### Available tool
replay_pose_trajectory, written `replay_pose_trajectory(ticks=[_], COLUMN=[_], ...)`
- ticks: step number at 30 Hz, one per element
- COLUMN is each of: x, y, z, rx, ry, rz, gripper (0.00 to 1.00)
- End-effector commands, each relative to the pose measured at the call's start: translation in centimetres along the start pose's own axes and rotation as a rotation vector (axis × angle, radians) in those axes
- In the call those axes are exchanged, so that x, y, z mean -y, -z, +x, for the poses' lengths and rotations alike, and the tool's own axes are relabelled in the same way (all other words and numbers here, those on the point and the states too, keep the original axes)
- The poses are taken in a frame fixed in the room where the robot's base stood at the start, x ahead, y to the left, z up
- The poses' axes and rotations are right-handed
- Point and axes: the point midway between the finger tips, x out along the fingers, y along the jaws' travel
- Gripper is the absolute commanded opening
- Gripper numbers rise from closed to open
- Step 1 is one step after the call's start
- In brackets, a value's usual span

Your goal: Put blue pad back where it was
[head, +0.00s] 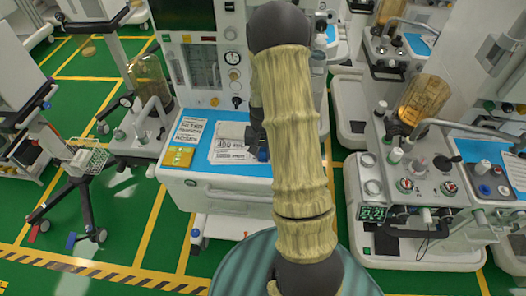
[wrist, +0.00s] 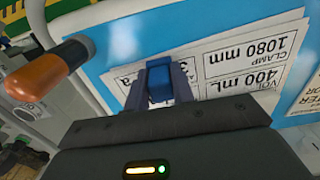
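The blue pad (wrist: 160,84) shows in the wrist view as a small blue block between the two dark fingers of my gripper (wrist: 160,92). The fingers flank it closely on both sides. The pad is over white printed cards (wrist: 225,72) on the cart's blue top; I cannot tell if it touches them. In the head view my arm hides most of the gripper, and only a little of it (head: 262,152) shows at the arm's left, over the printed sheets. The same cart's blue top (head: 258,171) shows there, with a yellow packet (head: 179,157) at its left.
An orange and dark rounded handle (wrist: 50,68) stands close at the left in the wrist view. A cart with dials and an amber canister (head: 424,98) stands at the right. A wheeled stand with a wire basket (head: 86,158) is at the left. Green floor shows between them.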

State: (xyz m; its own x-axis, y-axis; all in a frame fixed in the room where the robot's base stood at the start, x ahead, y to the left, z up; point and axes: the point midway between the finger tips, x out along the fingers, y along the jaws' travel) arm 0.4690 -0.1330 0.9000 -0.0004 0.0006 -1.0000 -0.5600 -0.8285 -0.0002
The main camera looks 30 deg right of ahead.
Motion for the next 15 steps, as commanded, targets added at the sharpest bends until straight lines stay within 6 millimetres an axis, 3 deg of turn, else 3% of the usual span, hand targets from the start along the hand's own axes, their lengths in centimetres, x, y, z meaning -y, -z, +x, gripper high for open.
replay_pose_trajectory(ticks=[1,3,15], x=[0.0,0.0,0.01], y=[0.01,0.0,0.02], z=[-0.01,-0.01,-0.58], rx=[0.0,0.0,-0.001], ry=[0.0,0.0,0.0], rz=[0.0,0.0,0.0], gripper=[0.35,0.45,0.45])
